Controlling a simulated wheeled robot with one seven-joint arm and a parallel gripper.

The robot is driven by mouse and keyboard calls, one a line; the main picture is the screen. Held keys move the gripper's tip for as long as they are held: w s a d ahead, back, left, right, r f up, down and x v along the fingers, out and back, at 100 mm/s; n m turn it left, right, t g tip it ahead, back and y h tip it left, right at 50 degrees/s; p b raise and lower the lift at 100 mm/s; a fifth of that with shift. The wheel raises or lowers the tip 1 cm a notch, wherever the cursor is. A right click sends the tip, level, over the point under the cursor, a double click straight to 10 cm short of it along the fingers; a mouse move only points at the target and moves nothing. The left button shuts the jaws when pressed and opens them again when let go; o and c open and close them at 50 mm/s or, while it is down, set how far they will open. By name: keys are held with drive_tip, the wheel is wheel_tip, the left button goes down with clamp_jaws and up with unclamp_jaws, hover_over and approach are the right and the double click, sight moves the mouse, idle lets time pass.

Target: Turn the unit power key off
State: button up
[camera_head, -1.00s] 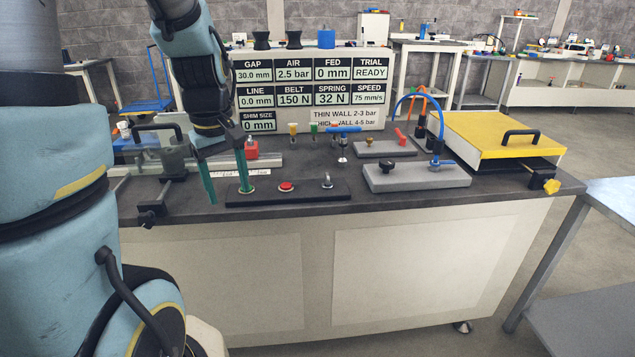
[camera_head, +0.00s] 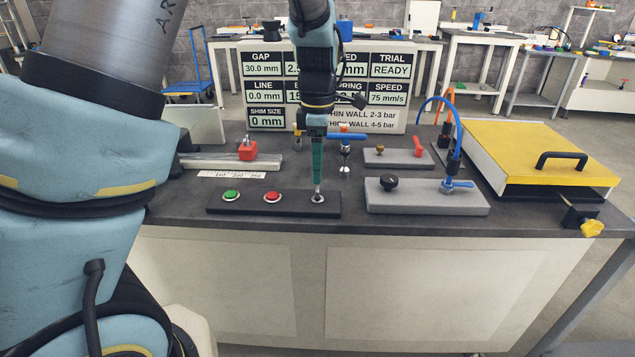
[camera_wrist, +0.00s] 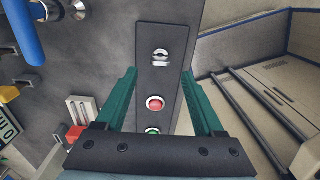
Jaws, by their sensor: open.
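The power key (camera_wrist: 161,55) is a small silver key switch at the far end of a black control strip (camera_wrist: 175,95), in line with a red button (camera_wrist: 155,103) and a green button (camera_wrist: 153,130). In the head view the strip (camera_head: 240,206) lies near the bench's front edge, with the key (camera_head: 318,198) at its right end. My gripper (camera_head: 317,185) points down right at the key, its green fingers hiding part of it. In the wrist view the two green fingers (camera_wrist: 160,85) are apart and empty, on either side of the strip, with the key beyond their tips.
A grey block (camera_head: 425,201) with a black knob and blue hose stands right of the strip. A blue-handled post (camera_head: 345,150) stands just behind my gripper. A red block (camera_head: 247,150) on a rail is at left, and a yellow-topped box (camera_head: 535,150) at right.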

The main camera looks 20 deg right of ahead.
sight(318, 188)
wheel_tip(318, 188, down, 6)
drive_tip(key=shift+r, duration=0.15)
drive_tip(key=shift+c, duration=0.2)
clamp_jaws()
idle(0.5)
